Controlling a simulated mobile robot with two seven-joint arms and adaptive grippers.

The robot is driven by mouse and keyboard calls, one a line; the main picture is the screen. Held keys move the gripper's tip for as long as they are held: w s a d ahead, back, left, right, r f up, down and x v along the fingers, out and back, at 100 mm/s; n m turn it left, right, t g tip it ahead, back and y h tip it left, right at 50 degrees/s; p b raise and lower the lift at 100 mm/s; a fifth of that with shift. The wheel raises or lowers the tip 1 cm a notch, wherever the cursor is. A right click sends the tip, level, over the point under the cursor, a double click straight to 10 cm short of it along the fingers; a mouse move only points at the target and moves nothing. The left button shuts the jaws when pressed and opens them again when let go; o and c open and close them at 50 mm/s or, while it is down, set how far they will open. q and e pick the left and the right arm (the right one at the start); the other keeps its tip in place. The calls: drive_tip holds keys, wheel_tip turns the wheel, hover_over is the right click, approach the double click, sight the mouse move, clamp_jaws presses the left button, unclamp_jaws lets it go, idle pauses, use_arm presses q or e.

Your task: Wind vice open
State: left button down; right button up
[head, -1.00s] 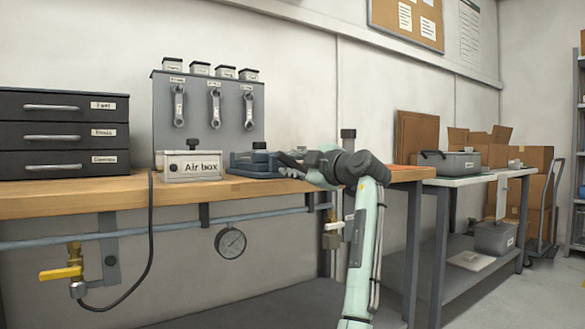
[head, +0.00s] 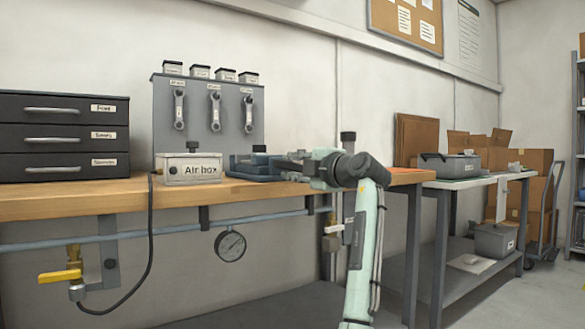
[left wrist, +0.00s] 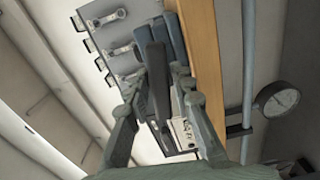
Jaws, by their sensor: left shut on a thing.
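The blue-grey vice (head: 250,162) sits on the wooden bench, just right of the air box in the head view. Its blue-grey body (left wrist: 175,38) shows past my fingers in the left wrist view. My left gripper (head: 291,159) is at the vice's right end, arm reaching up from below. In the left wrist view my left gripper (left wrist: 156,88) has its fingers on either side of a dark bar (left wrist: 156,70), which looks like the vice handle, and is shut on it. The fingers partly hide the handle and screw. I cannot tell how wide the vice jaws are apart. My right gripper is not in view.
The air box (head: 190,168) stands close left of the vice. A grey panel with hanging wrenches (head: 213,110) is behind. Dark drawers (head: 64,137) stand at left. A pipe and gauge (head: 230,244) run below the bench edge (head: 100,204).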

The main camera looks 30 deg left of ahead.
use_arm(q)
drive_tip(key=shift+n, duration=0.3)
idle(0.7)
idle(0.8)
drive_tip(key=c, duration=1.4)
unclamp_jaws()
drive_tip(key=shift+c, duration=0.2)
drive_tip(key=v, duration=1.2)
